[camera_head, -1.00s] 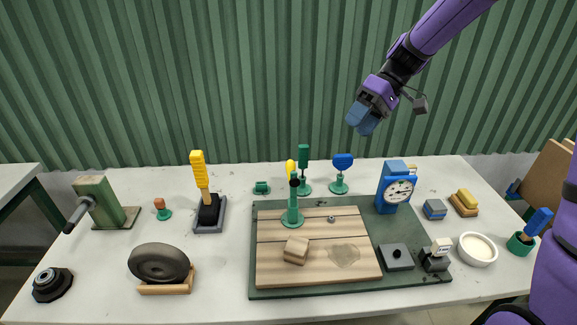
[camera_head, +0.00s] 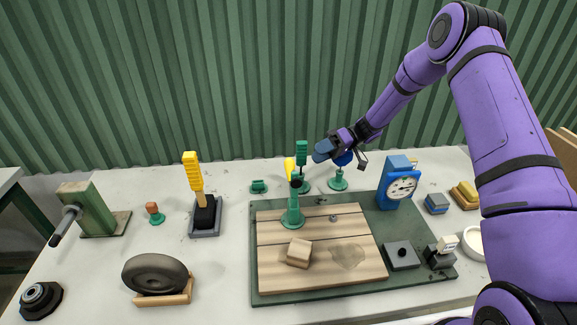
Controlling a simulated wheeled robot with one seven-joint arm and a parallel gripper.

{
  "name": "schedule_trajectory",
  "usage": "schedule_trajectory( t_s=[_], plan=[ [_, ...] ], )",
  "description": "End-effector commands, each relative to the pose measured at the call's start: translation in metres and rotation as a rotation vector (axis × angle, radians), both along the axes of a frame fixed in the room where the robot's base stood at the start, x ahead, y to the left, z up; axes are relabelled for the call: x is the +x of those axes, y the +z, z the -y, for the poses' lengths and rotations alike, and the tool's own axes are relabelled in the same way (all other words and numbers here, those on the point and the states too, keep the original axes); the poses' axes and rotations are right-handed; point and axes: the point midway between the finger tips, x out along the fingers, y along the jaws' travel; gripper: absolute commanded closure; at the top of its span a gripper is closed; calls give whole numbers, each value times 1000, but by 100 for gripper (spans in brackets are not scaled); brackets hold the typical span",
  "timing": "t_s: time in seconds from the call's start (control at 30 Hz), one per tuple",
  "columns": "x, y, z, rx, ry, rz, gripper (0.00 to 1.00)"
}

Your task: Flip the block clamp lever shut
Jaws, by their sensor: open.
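No part is labelled as the block clamp, so I cannot tell for certain which lever is its own. A green post fixture (camera_head: 292,210) with a dark top stands on the wooden board (camera_head: 275,275), and a yellow handle end (camera_head: 289,168) shows upright behind it. A small wooden block (camera_head: 299,253) lies on the board in front of the post. A larger yellow lever (camera_head: 195,173) stands upright on a black body in a grey base to the left.
A blue-handled green stand (camera_head: 338,182) is partly hidden by my gripper. A blue dial gauge (camera_head: 399,184) stands at the right of the green mat (camera_head: 330,292). A dark wheel (camera_head: 154,273) on a wooden rest is front left. My arm covers the right side.

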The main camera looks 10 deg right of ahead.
Motion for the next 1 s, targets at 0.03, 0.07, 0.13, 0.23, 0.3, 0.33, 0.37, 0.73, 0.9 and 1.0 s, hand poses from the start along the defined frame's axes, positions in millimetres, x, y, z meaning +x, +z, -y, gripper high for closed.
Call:
schedule_trajectory(
  t_s=[0.03,0.07,0.13,0.23,0.3,0.33,0.37,0.73,0.9,1.0],
  plan=[
    [-1,-1,-3,2,0,0,44],
    [-1,-1,-5,3,1,0,44],
    [-4,-2,-12,3,2,0,44],
    [-10,-5,-26,1,3,0,44],
    [-14,-8,-38,1,3,-2,44],
    [-16,-9,-43,1,4,-1,44],
    [-18,-10,-48,1,3,-1,44],
    [-34,-19,-93,0,1,1,44],
    [-36,-20,-98,0,0,0,44],
    [-36,-20,-99,0,0,0,44]
  ],
)
